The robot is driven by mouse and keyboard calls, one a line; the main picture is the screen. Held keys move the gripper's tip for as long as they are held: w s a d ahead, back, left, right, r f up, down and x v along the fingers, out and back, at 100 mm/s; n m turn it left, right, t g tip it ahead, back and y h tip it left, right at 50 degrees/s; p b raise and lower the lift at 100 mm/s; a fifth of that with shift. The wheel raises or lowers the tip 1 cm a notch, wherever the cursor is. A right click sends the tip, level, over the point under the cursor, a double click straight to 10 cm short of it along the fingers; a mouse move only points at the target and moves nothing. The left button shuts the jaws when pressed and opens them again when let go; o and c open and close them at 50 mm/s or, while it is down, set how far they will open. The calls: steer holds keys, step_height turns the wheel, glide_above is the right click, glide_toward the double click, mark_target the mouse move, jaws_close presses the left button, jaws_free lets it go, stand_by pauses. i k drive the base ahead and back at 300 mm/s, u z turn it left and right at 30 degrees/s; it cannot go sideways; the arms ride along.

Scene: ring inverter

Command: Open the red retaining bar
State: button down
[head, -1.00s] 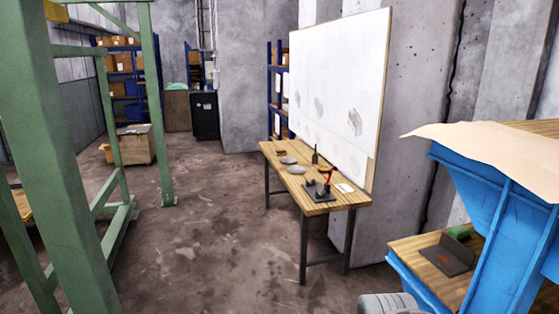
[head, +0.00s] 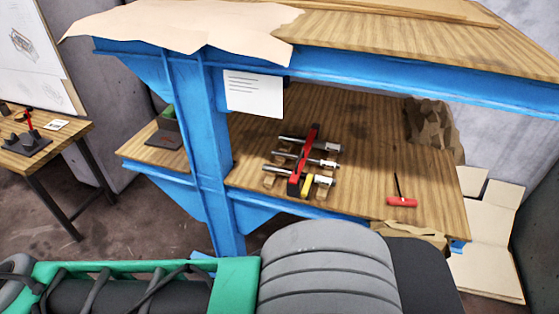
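The red retaining bar (head: 305,161) lies across several metal rods on the lower wooden shelf of the blue bench in the head view. The rods (head: 326,181) rest on small wooden blocks, and a yellow piece (head: 307,186) sits beside the bar's near end. The bar appears to lie flat over the rods; how it is fastened is too small to tell. My arm crosses the bottom of the view in front of the shelf. My gripper is not in view.
The blue bench frame (head: 186,120) has a post left of the rods and an upper wooden top (head: 400,40) above them. A red T-handle tool (head: 401,202) lies right of the rods. A brown crumpled bag (head: 432,130) stands at the back right. A small table (head: 60,155) stands left.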

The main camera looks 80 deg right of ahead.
mark_target(305, 149)
steer(key=k, duration=1.45)
steer(key=z, duration=1.2)
steer(key=i, duration=0.5)
steer(key=u, duration=0.1)
